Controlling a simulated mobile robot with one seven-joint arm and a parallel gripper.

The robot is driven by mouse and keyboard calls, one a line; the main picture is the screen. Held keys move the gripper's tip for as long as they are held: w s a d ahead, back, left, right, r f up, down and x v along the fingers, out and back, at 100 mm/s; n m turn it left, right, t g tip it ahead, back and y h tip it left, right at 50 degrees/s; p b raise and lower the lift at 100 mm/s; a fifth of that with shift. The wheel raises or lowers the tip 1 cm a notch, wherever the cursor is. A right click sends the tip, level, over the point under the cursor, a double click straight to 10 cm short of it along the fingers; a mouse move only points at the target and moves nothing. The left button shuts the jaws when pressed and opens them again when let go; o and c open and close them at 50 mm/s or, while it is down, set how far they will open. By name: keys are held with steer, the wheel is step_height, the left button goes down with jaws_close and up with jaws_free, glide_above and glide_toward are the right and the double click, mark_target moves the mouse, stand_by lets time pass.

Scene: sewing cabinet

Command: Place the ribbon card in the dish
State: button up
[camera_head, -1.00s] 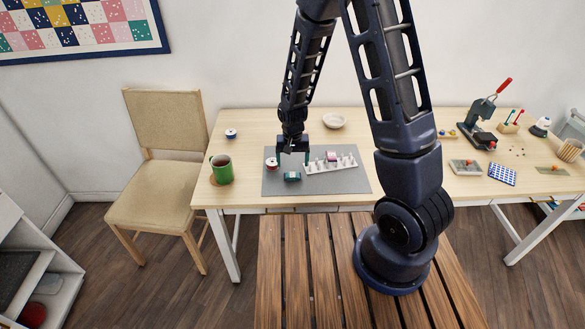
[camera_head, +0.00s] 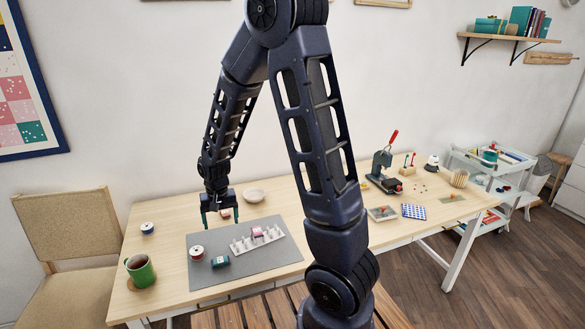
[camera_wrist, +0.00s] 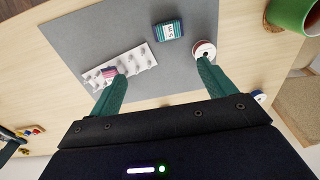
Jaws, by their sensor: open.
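A teal ribbon card (camera_head: 220,261) with a white label lies on the grey mat (camera_head: 265,265); it also shows in the wrist view (camera_wrist: 168,30). A pale round dish (camera_head: 253,195) stands on the table behind the mat; I do not see it in the wrist view. My gripper (camera_head: 221,214) is open over the back left of the mat, apart from the card. In the wrist view, the two green fingers (camera_wrist: 160,72) are spread with only mat and table between them.
A red-and-white spool (camera_head: 196,252) lies beside the card. A white peg rack (camera_head: 257,238) with a pink item is to its right. A green mug (camera_head: 140,270) stands at the left. A small reddish item (camera_head: 225,213) shows behind my gripper, partly hidden. A press (camera_head: 383,170) stands farther right.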

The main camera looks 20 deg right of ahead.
steer(key=d+r+t, duration=0.1)
steer(key=d+r, duration=0.6)
steer(key=r, duration=0.3)
steer(key=s+d+r+t, duration=0.3)
steer(key=s+d+r, duration=1.2)
steer(key=s, duration=0.1)
steer(key=shift+r, duration=0.4)
steer(key=shift+s+d+r, duration=0.1)
steer(key=shift+s, duration=0.25)
steer(key=shift+c, duration=0.5)
steer(key=shift+s, duration=0.1)
steer(key=c, duration=0.4)
steer(key=shift+o, duration=0.2)
